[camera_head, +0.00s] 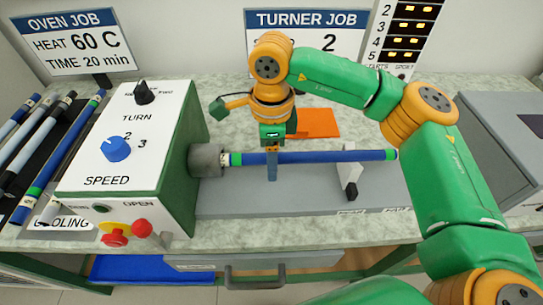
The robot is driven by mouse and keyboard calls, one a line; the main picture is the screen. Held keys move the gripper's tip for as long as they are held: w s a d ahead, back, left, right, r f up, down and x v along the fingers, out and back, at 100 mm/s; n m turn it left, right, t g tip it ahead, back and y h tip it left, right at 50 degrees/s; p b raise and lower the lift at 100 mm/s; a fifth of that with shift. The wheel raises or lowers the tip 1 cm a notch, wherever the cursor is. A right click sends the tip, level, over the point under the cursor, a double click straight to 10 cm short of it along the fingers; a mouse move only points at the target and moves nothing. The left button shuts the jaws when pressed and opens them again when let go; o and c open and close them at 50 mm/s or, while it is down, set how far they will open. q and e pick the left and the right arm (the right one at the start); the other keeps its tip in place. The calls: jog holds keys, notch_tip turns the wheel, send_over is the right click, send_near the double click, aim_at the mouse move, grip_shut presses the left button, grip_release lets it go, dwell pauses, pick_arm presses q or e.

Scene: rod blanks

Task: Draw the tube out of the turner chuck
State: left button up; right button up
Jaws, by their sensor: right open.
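My right gripper (272,168) points down at the tube's left half, close to the chuck. One finger shows in front of the tube; the other is hidden. The jaws are open, and I cannot tell whether they touch the tube. My left gripper is not in view.
Several rods lie on a dark rack (50,150) at left. An orange mat (317,123) lies behind the tube. A grey box (500,130) stands at right.

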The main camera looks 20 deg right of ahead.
aim_at(305, 154)
grip_shut()
jog(key=shift+s+d+r+b, duration=0.1)
jog(key=shift+s+d+b, duration=0.2)
jog(key=shift+d, duration=0.75)
jog(key=shift+s+d+f+b, duration=0.1)
jog(key=shift+s+d+b, duration=0.2)
jog(key=shift+d, duration=0.7)
jog(key=shift+s+d+r+b, duration=0.1)
jog(key=shift+s+d+b, duration=0.15)
jog(key=shift+d, duration=0.8)
jog(key=shift+r, duration=0.1)
notch_tip(305, 154, up, 9)
jog(key=p, duration=0.7)
jog(key=shift+p, duration=0.4)
